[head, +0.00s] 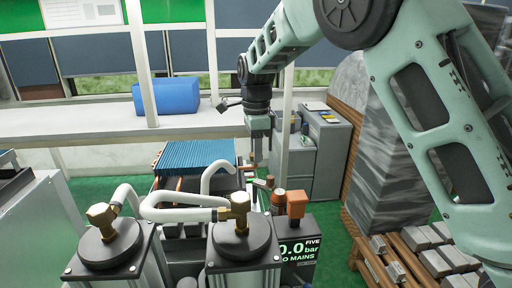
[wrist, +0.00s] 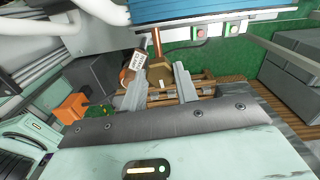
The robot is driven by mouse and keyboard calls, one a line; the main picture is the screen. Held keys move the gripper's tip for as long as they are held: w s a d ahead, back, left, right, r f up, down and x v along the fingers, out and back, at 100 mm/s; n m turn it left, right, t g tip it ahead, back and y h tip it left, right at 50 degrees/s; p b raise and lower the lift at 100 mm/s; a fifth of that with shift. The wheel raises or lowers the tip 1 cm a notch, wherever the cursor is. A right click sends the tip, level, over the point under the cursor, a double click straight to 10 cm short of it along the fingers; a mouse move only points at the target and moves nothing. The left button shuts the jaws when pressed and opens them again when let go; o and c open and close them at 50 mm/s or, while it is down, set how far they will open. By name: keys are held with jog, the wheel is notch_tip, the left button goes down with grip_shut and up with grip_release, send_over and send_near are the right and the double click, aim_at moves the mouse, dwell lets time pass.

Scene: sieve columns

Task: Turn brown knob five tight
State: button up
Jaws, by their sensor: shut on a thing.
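In the wrist view a brown knob (wrist: 159,75) sits between the two grey fingers of my gripper (wrist: 157,80), which is shut on it. A small white tag (wrist: 137,60) with dark print hangs beside the knob; I cannot read it surely. In the head view my gripper (head: 257,150) points down behind the front columns, near the pipework. The knob in its fingers is too small to make out there.
Two grey columns with black caps (head: 242,243) and brass fittings stand in front, joined by white hoses (head: 175,213). An orange box (head: 297,203) sits atop the display, also in the wrist view (wrist: 70,107). A blue ribbed panel (head: 195,157) lies behind. Grey cabinets (head: 325,140) stand to the right.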

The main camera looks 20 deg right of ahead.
jog(key=shift+w+r+m, duration=0.1)
jog(key=shift+m, duration=0.4)
jog(key=o, duration=1)
notch_tip(320, 180, up, 17)
jog(key=b, duration=0.4)
jog(key=shift+r, duration=0.15)
